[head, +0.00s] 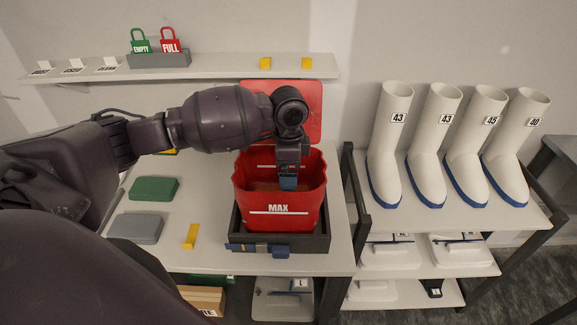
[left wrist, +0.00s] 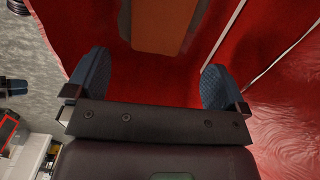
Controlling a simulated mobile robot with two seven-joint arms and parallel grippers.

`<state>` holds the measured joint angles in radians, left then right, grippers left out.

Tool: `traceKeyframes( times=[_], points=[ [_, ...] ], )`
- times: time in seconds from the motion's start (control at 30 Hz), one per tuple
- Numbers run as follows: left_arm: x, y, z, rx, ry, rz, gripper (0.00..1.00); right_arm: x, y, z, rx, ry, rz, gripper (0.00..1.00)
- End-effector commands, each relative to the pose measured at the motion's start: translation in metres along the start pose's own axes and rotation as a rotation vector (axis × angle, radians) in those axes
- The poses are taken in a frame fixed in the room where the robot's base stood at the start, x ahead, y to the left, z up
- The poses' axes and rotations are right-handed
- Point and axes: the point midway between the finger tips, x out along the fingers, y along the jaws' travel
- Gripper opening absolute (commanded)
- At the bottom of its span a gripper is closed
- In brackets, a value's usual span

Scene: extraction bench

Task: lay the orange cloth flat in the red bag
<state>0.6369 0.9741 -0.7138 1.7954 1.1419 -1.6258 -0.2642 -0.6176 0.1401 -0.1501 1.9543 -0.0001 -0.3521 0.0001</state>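The red bag (head: 290,221) stands open in a dark tray, with MAX printed on its front. The orange cloth (left wrist: 160,25) lies as a flat strip low inside the bag, at the top of the left wrist view; part of it is out of frame. My left gripper (head: 288,183) reaches down into the bag from above. Its blue fingers are wide apart in the left wrist view (left wrist: 155,82), with nothing between them, short of the cloth. A small dark part with blue pieces, likely my right gripper (left wrist: 12,87), shows at the left edge of that view.
The dark tray (head: 323,241) surrounds the bag's base, with a blue and grey tool (head: 258,250) along its front. Green (head: 154,189) and grey (head: 136,228) folded pieces lie left. White boots (head: 391,150) stand on the right rack.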

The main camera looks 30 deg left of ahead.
Motion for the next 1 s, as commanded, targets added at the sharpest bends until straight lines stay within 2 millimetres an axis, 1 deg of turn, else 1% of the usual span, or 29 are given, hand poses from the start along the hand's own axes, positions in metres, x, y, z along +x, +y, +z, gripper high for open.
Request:
traceKeyframes(
  times=[0.17,0.27,0.5,0.7,0.83,1.0],
  points=[
    [-0.005,0.0,0.0,0.0,0.0,0.0,1.0,0.0,0.0,0.001,0.0,0.0,0.0,0.43],
    [-0.015,-0.001,0.0,0.001,0.002,-0.002,1.0,0.001,0.0,0.001,0.0,0.0,0.0,0.43],
    [-0.059,-0.001,0.0,0.001,0.002,-0.005,1.0,0.003,0.0,0.003,0.0,0.002,0.0,0.43],
    [-0.09,0.0,0.0,0.0,0.001,-0.003,1.0,0.003,0.0,0.002,0.0,0.006,0.0,0.43],
    [-0.102,0.0,0.0,0.0,0.0,-0.001,1.0,0.004,0.0,0.0,0.0,0.011,0.0,0.43],
    [-0.108,0.0,0.0,0.0,0.0,0.0,1.0,0.004,-0.001,-0.001,-0.001,0.013,0.0,0.43]
  ],
)
